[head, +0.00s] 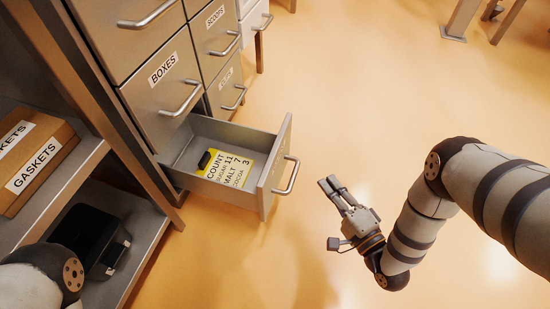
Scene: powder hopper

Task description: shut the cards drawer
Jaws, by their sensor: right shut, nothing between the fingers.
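One drawer (270,185) stands pulled out at the bottom of the grey cabinet, below the BOXES drawer. Its front faces right and has a bar handle (287,176); any label on that front is hidden from this angle, so I cannot read whether it says cards. Inside lie a yellow card (228,166) with printed text and a small black object (208,158). My right gripper (329,186) is shut and empty, to the right of the handle and apart from it. Part of my left arm shows at the lower left, but its gripper is not seen.
Above are shut drawers, including BOXES (147,103) and SCOOPS (212,32). A shelf unit at left holds a GASKETS box (37,160) and a black item (95,235). The orange floor (370,110) right of the open drawer is clear.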

